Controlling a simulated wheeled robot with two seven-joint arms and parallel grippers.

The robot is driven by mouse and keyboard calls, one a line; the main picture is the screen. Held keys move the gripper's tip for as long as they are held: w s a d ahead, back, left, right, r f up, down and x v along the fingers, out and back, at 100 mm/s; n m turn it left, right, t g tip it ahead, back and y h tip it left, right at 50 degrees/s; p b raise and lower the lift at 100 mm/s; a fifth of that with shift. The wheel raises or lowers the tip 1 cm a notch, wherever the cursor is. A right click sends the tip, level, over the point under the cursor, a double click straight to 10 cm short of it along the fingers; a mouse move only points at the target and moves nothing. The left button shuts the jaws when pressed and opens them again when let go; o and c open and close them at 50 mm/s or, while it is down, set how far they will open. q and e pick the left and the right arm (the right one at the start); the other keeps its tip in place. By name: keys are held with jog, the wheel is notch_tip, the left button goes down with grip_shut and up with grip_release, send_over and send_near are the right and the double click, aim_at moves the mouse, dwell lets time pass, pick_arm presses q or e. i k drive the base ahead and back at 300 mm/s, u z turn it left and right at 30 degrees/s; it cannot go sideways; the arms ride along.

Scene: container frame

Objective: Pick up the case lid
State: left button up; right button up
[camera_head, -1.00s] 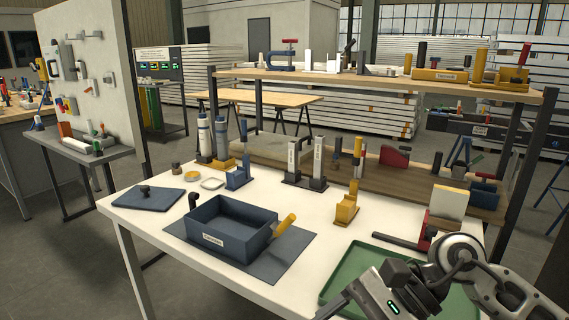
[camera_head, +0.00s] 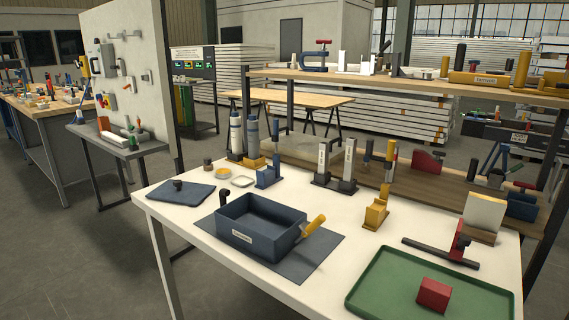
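The case lid looks to be the flat dark blue panel (camera_head: 182,197) with a small black knob (camera_head: 178,185) on top. It lies flat on the white table near its left end. The open dark blue case (camera_head: 252,243), with a label on its front, stands to its right on a dark grey mat (camera_head: 318,252). A yellow-handled tool (camera_head: 313,225) leans at the case's right side. Neither of my grippers shows in this view.
A green tray (camera_head: 375,288) with a red block (camera_head: 433,294) lies at the front right. A small black upright piece (camera_head: 224,197) stands between lid and case. Bottles, clamps and holders line the table's back below a shelf (camera_head: 400,84).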

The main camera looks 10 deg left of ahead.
aim_at(179, 191)
jog(key=u, duration=2)
jog(key=i, duration=2.2)
jog(key=z, duration=0.45)
